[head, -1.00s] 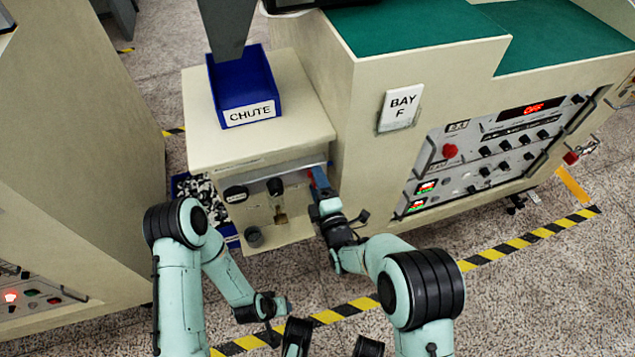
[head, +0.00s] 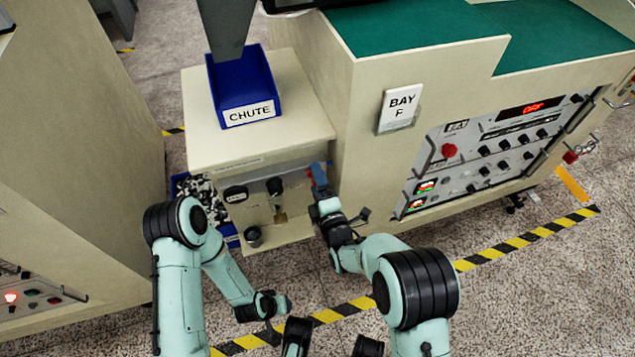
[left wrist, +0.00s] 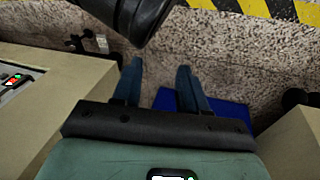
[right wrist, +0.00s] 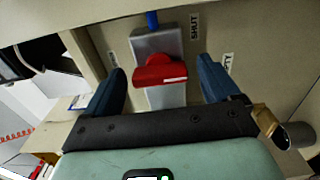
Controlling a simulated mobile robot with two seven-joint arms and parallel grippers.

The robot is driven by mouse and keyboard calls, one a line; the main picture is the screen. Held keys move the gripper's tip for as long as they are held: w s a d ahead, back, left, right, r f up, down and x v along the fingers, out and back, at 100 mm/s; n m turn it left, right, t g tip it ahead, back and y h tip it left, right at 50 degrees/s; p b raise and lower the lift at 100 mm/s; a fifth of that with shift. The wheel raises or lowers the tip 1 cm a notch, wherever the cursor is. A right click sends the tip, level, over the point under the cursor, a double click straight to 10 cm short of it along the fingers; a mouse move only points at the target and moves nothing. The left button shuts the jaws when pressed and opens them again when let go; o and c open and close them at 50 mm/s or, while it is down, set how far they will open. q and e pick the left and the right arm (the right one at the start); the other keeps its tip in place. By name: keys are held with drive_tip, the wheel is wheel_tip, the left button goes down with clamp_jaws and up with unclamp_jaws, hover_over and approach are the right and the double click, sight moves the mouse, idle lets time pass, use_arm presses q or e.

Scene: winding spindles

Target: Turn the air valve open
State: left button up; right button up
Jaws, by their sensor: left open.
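The air valve (right wrist: 160,115) is a grey body on the cream cabinet front, with a red handle (right wrist: 160,70) in the right wrist view. A label reading SHUT is beside it on the right. My right gripper (head: 319,178) is at the cabinet's right side. In the right wrist view its blue fingers are open, one on each side of the red handle, with gaps to both. In the head view the gripper mostly hides the valve. My left gripper (left wrist: 160,68) is open and empty over the floor.
A blue chute bin (head: 246,92) stands on the cabinet top (head: 300,120). Knobs and a small cup (head: 254,237) are on the cabinet front, left of my right gripper. The Bay F machine (head: 350,160) rises close on the right. Open floor lies in front.

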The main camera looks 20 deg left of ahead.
use_arm(q)
drive_tip(key=shift+s+d+r+h+p, duration=0.15)
drive_tip(key=shift+s+d+r+p, duration=0.25)
drive_tip(key=shift+r+p, duration=0.2)
drive_tip(key=shift+s+d+r+h+p, duration=0.15)
drive_tip(key=shift+s+d+r+p, duration=0.15)
drive_tip(key=shift+s+r+p, duration=0.25)
use_arm(e)
drive_tip(key=v, duration=1.3)
use_arm(q)
drive_tip(key=shift+w+r, duration=0.1)
drive_tip(key=shift+w, duration=0.05)
use_arm(e)
drive_tip(key=shift+s+d, duration=0.15)
